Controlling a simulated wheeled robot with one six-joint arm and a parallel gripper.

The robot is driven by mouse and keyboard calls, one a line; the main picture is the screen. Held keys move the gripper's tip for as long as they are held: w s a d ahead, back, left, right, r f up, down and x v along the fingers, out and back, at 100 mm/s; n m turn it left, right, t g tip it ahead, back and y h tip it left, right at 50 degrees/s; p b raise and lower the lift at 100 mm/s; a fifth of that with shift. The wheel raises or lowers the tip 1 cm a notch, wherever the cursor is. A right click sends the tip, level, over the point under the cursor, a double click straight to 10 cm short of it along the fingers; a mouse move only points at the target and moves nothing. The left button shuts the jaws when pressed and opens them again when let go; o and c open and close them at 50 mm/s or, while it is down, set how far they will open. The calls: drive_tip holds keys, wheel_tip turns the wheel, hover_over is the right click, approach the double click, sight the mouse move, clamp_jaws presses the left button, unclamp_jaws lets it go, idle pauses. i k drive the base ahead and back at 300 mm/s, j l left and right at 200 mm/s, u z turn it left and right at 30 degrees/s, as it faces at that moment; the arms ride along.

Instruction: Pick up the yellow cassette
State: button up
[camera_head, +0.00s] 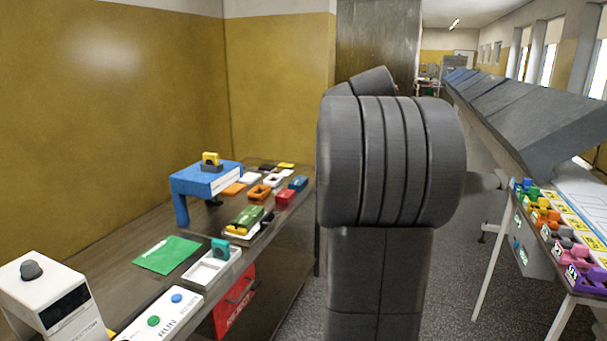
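A small yellow piece with a dark lower part (210,158) sits on top of a blue stand (181,208) on the left bench. A flat yellow piece (286,165) lies at the far end of the same bench. More yellow shows beside a green block (247,215) in a small tray. I cannot tell for sure which of these is the yellow cassette. My dark grey arm fills the middle of the view, and my gripper is not visible.
A rack of coloured pieces (549,222) stands right. Grey floor lies between.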

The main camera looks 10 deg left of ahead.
sight(210, 158)
drive_tip(key=i+u, duration=0.1)
drive_tip(key=i, duration=0.65)
drive_tip(key=i+l, duration=0.2)
drive_tip(key=i, duration=0.6)
drive_tip(key=i+u, duration=0.2)
drive_tip(key=u, duration=0.2)
drive_tip(key=i+u, duration=0.2)
drive_tip(key=u, duration=0.25)
drive_tip(key=i+u, duration=0.2)
drive_tip(key=u, duration=0.2)
drive_tip(key=i+l+u, duration=0.1)
drive_tip(key=u, duration=0.3)
drive_tip(key=i+u, duration=0.2)
drive_tip(key=u, duration=0.15)
drive_tip(key=i+l+u, duration=0.1)
drive_tip(key=u, duration=0.2)
drive_tip(key=i+l+u, duration=0.15)
drive_tip(key=u, duration=0.2)
drive_tip(key=i, duration=0.1)
